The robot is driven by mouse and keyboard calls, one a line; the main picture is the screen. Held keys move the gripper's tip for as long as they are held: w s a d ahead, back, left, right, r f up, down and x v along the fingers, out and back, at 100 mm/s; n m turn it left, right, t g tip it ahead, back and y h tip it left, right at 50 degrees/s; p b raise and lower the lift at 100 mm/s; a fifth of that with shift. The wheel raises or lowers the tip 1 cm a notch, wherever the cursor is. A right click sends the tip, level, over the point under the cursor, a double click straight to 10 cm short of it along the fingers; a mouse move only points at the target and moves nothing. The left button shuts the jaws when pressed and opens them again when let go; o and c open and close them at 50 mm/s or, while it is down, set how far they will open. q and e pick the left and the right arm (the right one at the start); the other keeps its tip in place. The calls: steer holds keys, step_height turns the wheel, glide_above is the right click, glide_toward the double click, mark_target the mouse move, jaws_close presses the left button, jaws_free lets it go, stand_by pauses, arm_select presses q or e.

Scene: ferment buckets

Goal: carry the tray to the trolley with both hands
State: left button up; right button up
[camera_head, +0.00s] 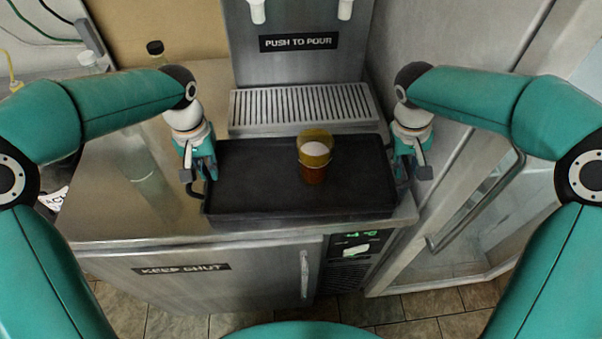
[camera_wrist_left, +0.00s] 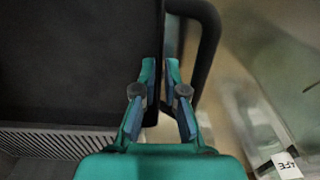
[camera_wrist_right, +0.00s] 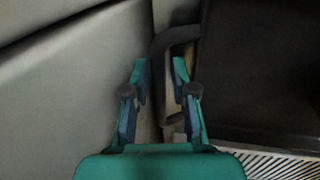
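The black tray (camera_head: 250,196) lies on the steel counter, its back edge near the drip grate. A cup of amber drink with pale foam (camera_head: 314,158) stands on it, right of the middle. My left gripper (camera_head: 197,172) is at the tray's left end. In the left wrist view its fingertips (camera_wrist_left: 160,65) are a little apart over the tray's edge, and the black handle loop (camera_wrist_left: 209,48) shows to their right. My right gripper (camera_head: 405,170) is at the right end. In the right wrist view its fingertips (camera_wrist_right: 160,65) are apart, with the right handle (camera_wrist_right: 158,45) between them.
The drip grate (camera_head: 300,104) and tap panel (camera_head: 300,70) stand behind the tray. An appliance with an open-looking door (camera_head: 480,215) is close on the right. A dark-capped bottle (camera_head: 156,52) stands at the back left. The trolley is not identifiable.

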arm_select(q)
jaws_close()
arm_select(e)
steer(key=shift+c, duration=1.4)
jaws_close()
arm_select(q)
steer(key=shift+w+r, duration=0.1)
steer(key=shift+r, duration=0.05)
arm_select(e)
steer(key=shift+r, duration=0.2)
